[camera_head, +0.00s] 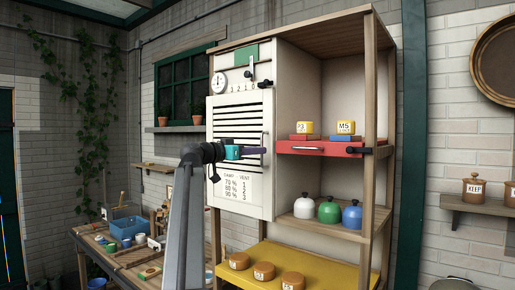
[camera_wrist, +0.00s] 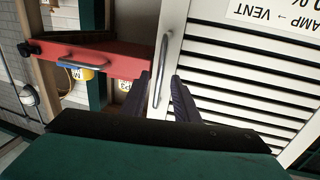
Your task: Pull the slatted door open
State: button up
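The white slatted door (camera_head: 238,113) is on the left part of the tall shelf unit in the head view, and looks shut or nearly so. Its slats (camera_wrist: 245,75) fill the right of the wrist view, which is upside down. A thin vertical bar handle (camera_wrist: 161,68) sits by the door's edge. My gripper (camera_head: 264,150) is at the door's handle side. In the wrist view the two dark fingers of my gripper (camera_wrist: 160,80) stand apart, one on each side of the handle's end. I see a gap on both sides; contact is unclear.
A red drawer (camera_head: 318,148) with its own handle is just right of the door, close to my fingers. Three knobbed weights (camera_head: 328,211) stand on the shelf below. A yellow shelf (camera_head: 325,272) is lower. A cluttered workbench (camera_head: 125,250) stands at left.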

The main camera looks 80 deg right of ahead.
jog(key=shift+x, duration=0.8)
grip_shut()
jog(key=shift+w+a, duration=0.1)
jog(key=shift+a, duration=0.1)
